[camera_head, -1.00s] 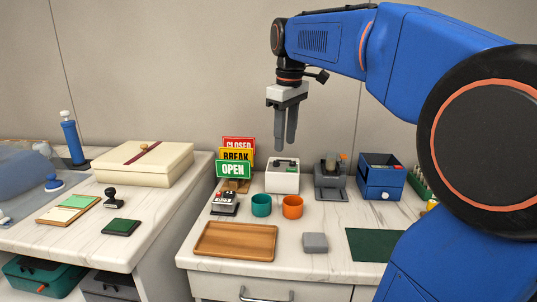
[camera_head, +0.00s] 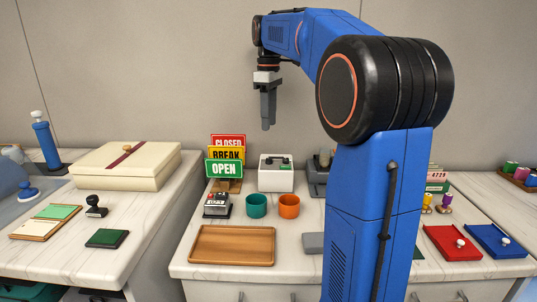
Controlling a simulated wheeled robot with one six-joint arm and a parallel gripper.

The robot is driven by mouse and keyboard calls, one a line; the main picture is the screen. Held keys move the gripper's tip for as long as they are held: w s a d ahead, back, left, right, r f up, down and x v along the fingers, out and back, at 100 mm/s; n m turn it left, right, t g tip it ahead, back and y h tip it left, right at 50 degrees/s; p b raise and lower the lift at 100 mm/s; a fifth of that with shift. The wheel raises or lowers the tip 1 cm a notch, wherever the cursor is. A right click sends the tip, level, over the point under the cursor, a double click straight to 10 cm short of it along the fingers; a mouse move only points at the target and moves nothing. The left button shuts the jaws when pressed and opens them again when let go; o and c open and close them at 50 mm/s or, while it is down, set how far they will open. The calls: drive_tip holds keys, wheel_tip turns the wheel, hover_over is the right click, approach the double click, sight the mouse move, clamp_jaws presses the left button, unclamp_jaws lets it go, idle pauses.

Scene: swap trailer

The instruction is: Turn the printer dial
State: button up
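A small white box-shaped machine (camera_head: 276,178) with a dark top panel and a green spot stands at the back of the middle counter; it may be the printer, but I cannot make out a dial for sure. A small grey and black device (camera_head: 217,206) with a red part stands in front of the signs to its left. A dark grey machine (camera_head: 318,178) right of the white one is partly hidden by my arm. My gripper (camera_head: 268,125) points down, empty, in the air above and behind the white machine. Its fingers overlap from this side; a narrow gap showed between them earlier.
A teal cup (camera_head: 256,206) and an orange cup (camera_head: 289,207) stand before the white machine. A wooden tray (camera_head: 232,261) lies at the front. Stacked signs (camera_head: 224,168) stand left. Red (camera_head: 453,243) and blue (camera_head: 500,241) trays lie right.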

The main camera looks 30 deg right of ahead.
sight(269, 161)
wheel_tip(269, 161, down, 12)
drive_tip(key=shift+f, duration=0.15)
idle(0.3)
drive_tip(key=shift+c, duration=0.2)
clamp_jaws()
